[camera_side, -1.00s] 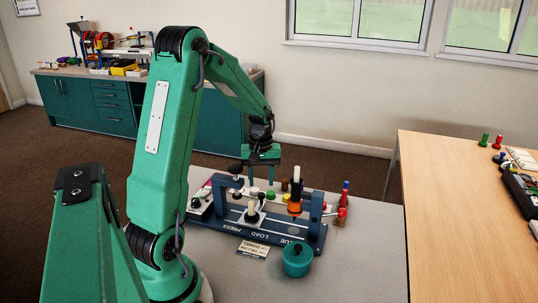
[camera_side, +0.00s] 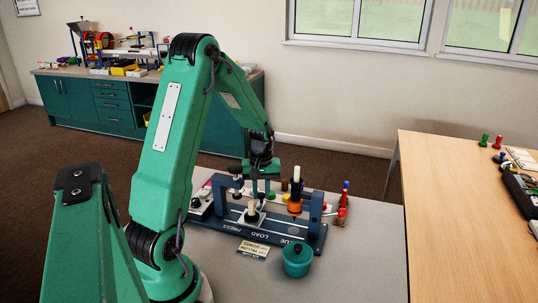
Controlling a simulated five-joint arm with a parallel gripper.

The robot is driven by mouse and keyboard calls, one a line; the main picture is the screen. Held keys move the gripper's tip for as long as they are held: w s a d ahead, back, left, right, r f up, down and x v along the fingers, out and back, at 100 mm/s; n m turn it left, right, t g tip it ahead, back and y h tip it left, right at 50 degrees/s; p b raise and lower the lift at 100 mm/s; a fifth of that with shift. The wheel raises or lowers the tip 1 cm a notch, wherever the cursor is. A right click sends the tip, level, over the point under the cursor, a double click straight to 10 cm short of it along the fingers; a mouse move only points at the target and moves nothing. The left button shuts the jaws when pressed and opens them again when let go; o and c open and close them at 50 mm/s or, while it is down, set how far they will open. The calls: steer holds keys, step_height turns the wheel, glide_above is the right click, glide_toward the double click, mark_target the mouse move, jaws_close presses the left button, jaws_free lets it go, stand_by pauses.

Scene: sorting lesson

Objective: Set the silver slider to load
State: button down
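The silver slider (camera_side: 260,217) sits on the dark blue base (camera_side: 235,235), whose front edge reads PRESS, LOAD and GLUE. The slider is towards the PRESS side, left of the LOAD word. A pale wooden peg (camera_side: 251,212) stands on or just in front of it. My gripper (camera_side: 262,191) points down just above and behind the slider. I cannot tell whether the fingers touch the knob.
A blue press frame (camera_side: 222,190) stands to the left. An orange-and-black glue bottle (camera_side: 295,203) stands to the right by a blue post (camera_side: 315,214). A teal pot (camera_side: 297,262) and a small card (camera_side: 253,249) lie in front. The grey table's front right is clear.

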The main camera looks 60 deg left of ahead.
steer(key=shift+w+d, duration=1.45)
steer(key=shift+w, duration=0.1)
steer(key=c, duration=1.3)
jaws_free()
steer(key=shift+o, duration=0.2)
steer(key=shift+r, duration=0.1)
step_height(320, 180, up, 8)
